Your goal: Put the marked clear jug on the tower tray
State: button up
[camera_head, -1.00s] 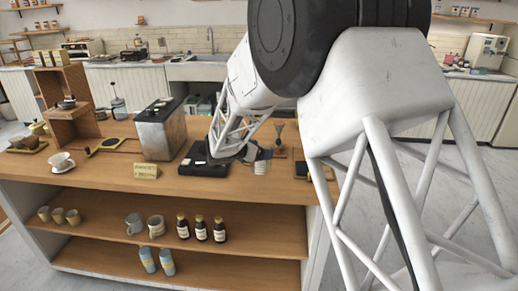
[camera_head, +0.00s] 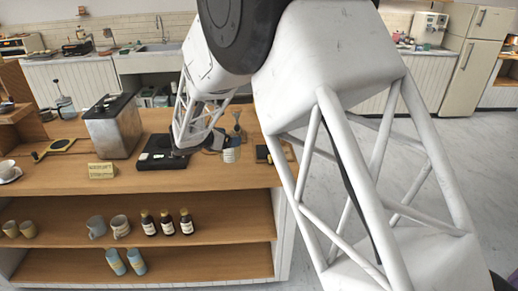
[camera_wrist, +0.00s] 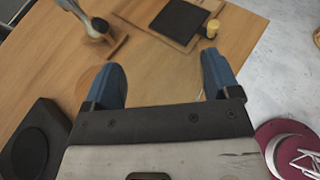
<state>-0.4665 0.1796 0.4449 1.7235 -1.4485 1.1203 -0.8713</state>
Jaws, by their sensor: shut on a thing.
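My gripper (camera_wrist: 165,88) shows its two blue fingers apart in the wrist view, with a faint see-through shape, the clear jug (camera_wrist: 163,84), between them. In the head view my gripper (camera_head: 216,145) is partly hidden by my arm, above the right part of the wooden counter. A pale ribbed patch, seemingly the jug's markings (camera_head: 231,155), shows just below the fingers near the counter's front edge. The jug's outline is hard to make out. A tall wooden stand (camera_head: 14,88) is cut off at the left edge; I cannot tell whether it holds the tower tray.
A black scale (camera_head: 160,160) lies left of my gripper. A glass funnel-shaped piece (camera_head: 238,124) on a wooden base stands behind it. A dark tray (camera_wrist: 180,18) and a small yellow-topped jar (camera_wrist: 212,28) lie beyond. A metal box (camera_head: 112,130) stands left, behind a sign (camera_head: 102,170).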

jog(key=s+d+m+g+h, duration=0.1)
jog(key=s+d+m+g, duration=0.1)
jog(key=d, duration=0.6)
jog(key=s+d+r+m+g+h, duration=0.1)
jog(key=s+d, duration=0.3)
jog(key=d, duration=0.5)
jog(key=shift+s+m+g, duration=0.15)
jog(key=shift+m+g, duration=0.35)
jog(key=shift+r, duration=0.1)
jog(key=w+a+f, duration=0.1)
jog(key=w, duration=1.5)
jog(key=shift+f, duration=0.2)
jog(key=shift+a+f, duration=0.1)
jog(key=shift+f, duration=1.7)
jog(key=shift+f, duration=0.1)
jog(key=o, duration=1.1)
